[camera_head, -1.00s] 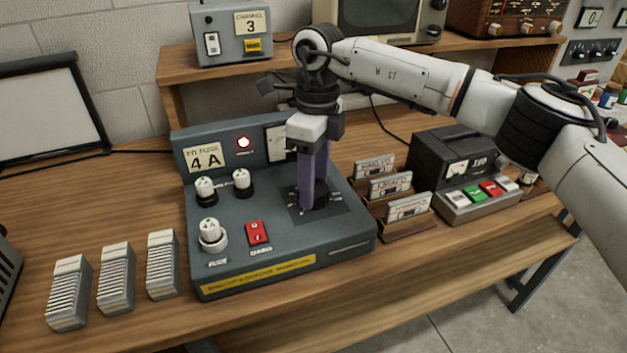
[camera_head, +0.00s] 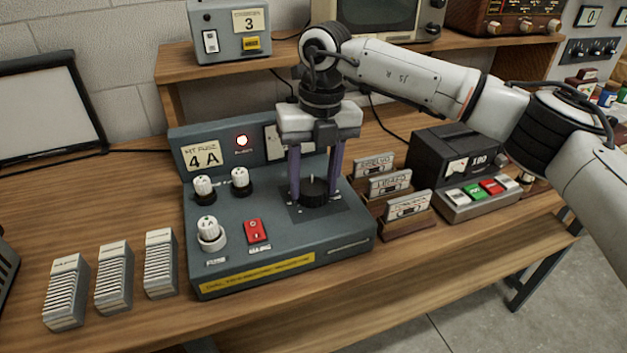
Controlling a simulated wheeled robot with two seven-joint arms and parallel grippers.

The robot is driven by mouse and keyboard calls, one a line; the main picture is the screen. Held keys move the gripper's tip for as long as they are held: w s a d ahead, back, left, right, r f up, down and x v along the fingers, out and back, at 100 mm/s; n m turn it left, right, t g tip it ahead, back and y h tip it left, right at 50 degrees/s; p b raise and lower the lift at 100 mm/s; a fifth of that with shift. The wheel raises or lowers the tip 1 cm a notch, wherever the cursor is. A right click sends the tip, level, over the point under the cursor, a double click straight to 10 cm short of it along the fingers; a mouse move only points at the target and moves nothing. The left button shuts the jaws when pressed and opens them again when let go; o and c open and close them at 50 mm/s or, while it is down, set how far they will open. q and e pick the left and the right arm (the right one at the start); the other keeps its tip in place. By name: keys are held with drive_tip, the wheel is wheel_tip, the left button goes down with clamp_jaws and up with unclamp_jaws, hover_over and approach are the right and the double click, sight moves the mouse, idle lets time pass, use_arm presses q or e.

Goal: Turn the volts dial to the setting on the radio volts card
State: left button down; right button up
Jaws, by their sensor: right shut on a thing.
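The black dial (camera_head: 313,192) sits on a dark square plate (camera_head: 325,210) at the right of the grey bench unit (camera_head: 290,245). I take it as the volts dial; its printed marks are too small to read. My right gripper (camera_head: 314,186) points straight down, one purple finger on each side of the dial, shut on it. No card that I can read as the radio volts card shows. A radio (camera_head: 507,18) stands at the top right. My left gripper is not in view.
White knobs (camera_head: 204,188) and a red switch (camera_head: 256,231) lie left of the dial. Cassettes (camera_head: 408,205) stand close on its right.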

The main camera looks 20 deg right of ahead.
sight(318, 185)
drive_tip(key=shift+m, duration=0.8)
drive_tip(key=o, duration=1.1)
drive_tip(key=shift+c, duration=0.2)
drive_tip(key=shift+r, duration=0.1)
wheel_tip(318, 185, up, 10)
drive_tip(key=shift+d+b, duration=0.35)
drive_tip(key=shift+s, duration=0.15)
